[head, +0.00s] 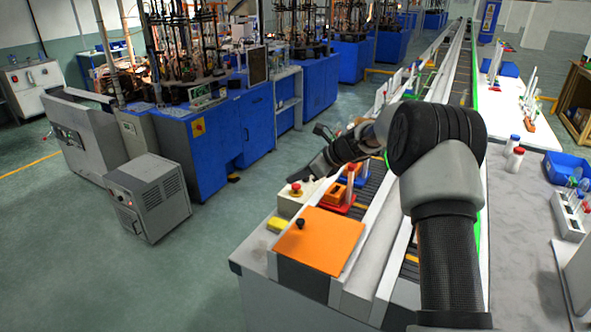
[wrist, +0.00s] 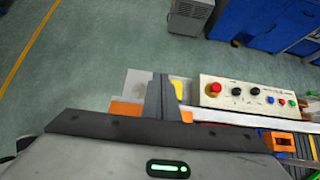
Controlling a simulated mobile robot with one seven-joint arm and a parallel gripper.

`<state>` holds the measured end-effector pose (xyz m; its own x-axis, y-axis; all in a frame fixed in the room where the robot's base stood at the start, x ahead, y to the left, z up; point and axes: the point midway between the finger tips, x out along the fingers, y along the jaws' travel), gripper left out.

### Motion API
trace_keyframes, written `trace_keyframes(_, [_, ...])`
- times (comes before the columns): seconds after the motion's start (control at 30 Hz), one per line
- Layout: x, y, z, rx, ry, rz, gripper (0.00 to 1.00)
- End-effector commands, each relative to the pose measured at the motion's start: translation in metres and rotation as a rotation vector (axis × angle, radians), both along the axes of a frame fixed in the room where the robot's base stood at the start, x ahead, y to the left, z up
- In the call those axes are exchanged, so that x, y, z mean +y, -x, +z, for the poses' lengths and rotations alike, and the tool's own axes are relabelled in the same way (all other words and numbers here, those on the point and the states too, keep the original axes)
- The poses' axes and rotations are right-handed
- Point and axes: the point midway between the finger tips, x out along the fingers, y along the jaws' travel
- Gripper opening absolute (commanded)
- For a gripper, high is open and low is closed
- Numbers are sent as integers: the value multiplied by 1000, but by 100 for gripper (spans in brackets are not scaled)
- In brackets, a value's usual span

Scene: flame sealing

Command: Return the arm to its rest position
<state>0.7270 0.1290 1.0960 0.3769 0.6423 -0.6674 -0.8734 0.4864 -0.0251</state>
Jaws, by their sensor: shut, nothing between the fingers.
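My gripper (head: 296,177) is in the head view, at the end of my arm, which reaches from the lower right across the conveyor line. It hangs above the near end of the line, close to the control box (head: 290,205) with a red button. In the wrist view my gripper (wrist: 162,82) has its fingers together with nothing between them. The control box (wrist: 250,97), with its red button and several knobs, lies to the right of the fingers. The fingers partly hide an orange plate (wrist: 125,111) and a yellow block (wrist: 179,89).
The orange plate (head: 318,240) covers the line's near end. Red and orange fixtures (head: 346,188) sit behind it. A worktop with a blue bin (head: 566,168) and a white rack (head: 570,214) is at right. A grey cabinet (head: 148,197) stands left; open floor lies between.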

Motion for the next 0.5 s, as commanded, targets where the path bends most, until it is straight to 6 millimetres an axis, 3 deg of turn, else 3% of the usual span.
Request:
trace_keyframes(0.17, [-2, 38, 54, -131, 159, 170, 0])
trace_keyframes(0.3, [-11, 96, 104, -280, 364, 391, 0])
trace_keyframes(0.5, [-33, 189, 155, -465, 649, 713, 0])
